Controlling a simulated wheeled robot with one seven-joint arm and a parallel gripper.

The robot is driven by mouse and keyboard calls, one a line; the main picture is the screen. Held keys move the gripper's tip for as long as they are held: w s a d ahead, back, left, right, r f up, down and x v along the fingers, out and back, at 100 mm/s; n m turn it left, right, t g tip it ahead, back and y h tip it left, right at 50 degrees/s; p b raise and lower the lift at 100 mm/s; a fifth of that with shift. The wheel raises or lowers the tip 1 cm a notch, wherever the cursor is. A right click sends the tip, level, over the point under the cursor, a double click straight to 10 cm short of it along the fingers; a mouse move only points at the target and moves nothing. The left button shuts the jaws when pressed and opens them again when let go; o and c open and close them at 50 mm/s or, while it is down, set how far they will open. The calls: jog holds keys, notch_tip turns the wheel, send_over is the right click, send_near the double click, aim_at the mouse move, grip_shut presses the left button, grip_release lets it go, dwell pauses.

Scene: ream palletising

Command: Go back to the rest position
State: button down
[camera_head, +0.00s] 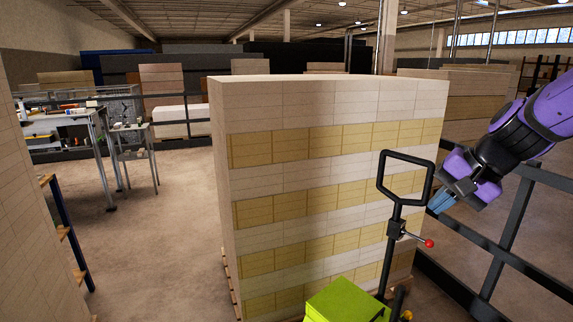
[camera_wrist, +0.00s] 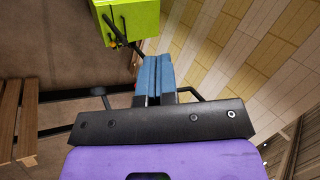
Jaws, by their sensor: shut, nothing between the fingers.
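My gripper (camera_head: 441,201) is at the right in the head view, at the end of my purple and black arm. Its blue fingers are together with nothing between them. They also show in the middle of the wrist view (camera_wrist: 154,76). In the head view the fingers appear just right of the black handle of a pallet jack (camera_head: 405,158); I cannot tell the gap in depth. A tall pallet stack of white and yellow reams (camera_head: 300,180) stands in the middle of the head view, behind the handle.
The pallet jack has a green body (camera_head: 345,302), also seen in the wrist view (camera_wrist: 125,20). A dark railing (camera_head: 515,225) runs along the right. Another stack (camera_head: 35,200) stands at the left edge. Tables (camera_head: 75,118) stand at the back left, with open floor (camera_head: 165,230) in front.

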jog(key=s+d+r+n+h, duration=0.1)
jog(key=s+r+n+h, duration=0.1)
jog(key=s, duration=0.7)
jog(key=s+r+n+t+h, duration=0.1)
jog(key=s+r+n+h, duration=0.1)
jog(key=s+n, duration=0.3)
jog(key=s+r, duration=0.1)
jog(key=s, duration=0.2)
jog(key=shift+s+d+r+h, duration=0.2)
jog(key=shift+s+d+h, duration=0.2)
jog(key=shift+w, duration=0.1)
